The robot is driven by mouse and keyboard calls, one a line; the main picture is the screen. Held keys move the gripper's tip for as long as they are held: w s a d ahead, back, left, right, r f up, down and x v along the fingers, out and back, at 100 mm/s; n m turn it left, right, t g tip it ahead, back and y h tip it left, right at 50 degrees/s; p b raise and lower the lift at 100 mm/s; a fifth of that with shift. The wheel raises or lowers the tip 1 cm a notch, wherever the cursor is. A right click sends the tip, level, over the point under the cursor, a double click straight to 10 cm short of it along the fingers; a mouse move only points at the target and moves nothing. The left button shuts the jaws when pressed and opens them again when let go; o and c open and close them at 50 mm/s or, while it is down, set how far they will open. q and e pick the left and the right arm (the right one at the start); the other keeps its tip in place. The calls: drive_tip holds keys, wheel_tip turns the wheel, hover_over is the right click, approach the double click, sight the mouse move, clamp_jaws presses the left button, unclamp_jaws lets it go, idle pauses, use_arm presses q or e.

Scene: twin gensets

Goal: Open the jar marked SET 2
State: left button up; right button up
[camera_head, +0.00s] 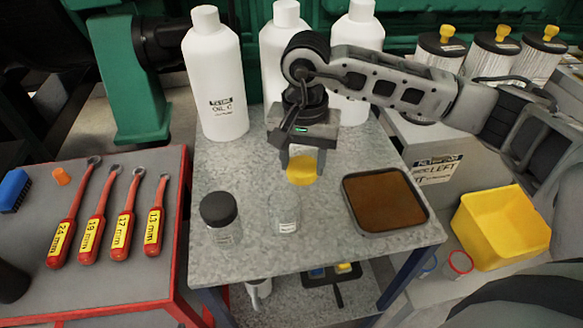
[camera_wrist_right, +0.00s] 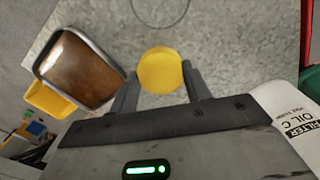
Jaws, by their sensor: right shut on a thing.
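My right gripper (camera_head: 302,165) is shut on a yellow lid (camera_head: 302,172), held above the bench and clear of the glass jar. In the right wrist view the lid (camera_wrist_right: 162,70) sits between the two fingertips. A clear glass jar (camera_head: 284,213) with a small pale label stands upright and uncovered on the grey bench, just in front of and slightly left of the lid. A second clear jar (camera_head: 222,235) with a black lid (camera_head: 219,209) stands to its left. Both jar labels are too small to read. My left gripper is not in view.
A dark tray of brown liquid (camera_head: 426,222) is at the bench's right. White bottles (camera_head: 215,80) line the back. A red-edged cart (camera_head: 180,200) with several wrenches stands left. A yellow bin (camera_head: 497,228) is right, and yellow-knobbed canisters (camera_head: 490,60) are behind.

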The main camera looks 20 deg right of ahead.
hover_over(291, 185)
wheel_tip(291, 185, down, 4)
drive_tip(key=shift+f, duration=0.1)
wheel_tip(291, 185, down, 2)
drive_tip(key=shift+f+p, duration=0.2)
drive_tip(key=shift+p, duration=0.1)
drive_tip(key=shift+f, duration=0.25)
